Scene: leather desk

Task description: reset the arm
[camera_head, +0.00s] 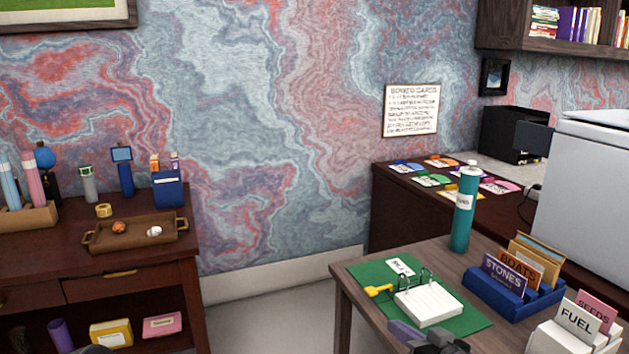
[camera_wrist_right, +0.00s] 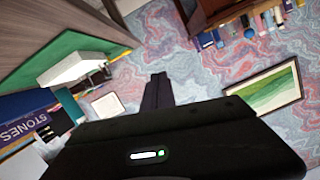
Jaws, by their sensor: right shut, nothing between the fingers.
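My right gripper (camera_head: 428,338) shows at the bottom of the head view, near the front edge of the green mat (camera_head: 369,274). It is shut and empty. In the right wrist view its closed dark fingers (camera_wrist_right: 157,92) point up the picture with nothing between them. My left gripper is not in view; only a dark rounded piece shows at the bottom left of the head view.
A teal bottle (camera_head: 463,222), a blue card box (camera_head: 513,300) and a white card box (camera_head: 561,340) stand close by. A dark desk (camera_head: 150,262) bears a tray (camera_head: 135,233). Floor between desks is clear.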

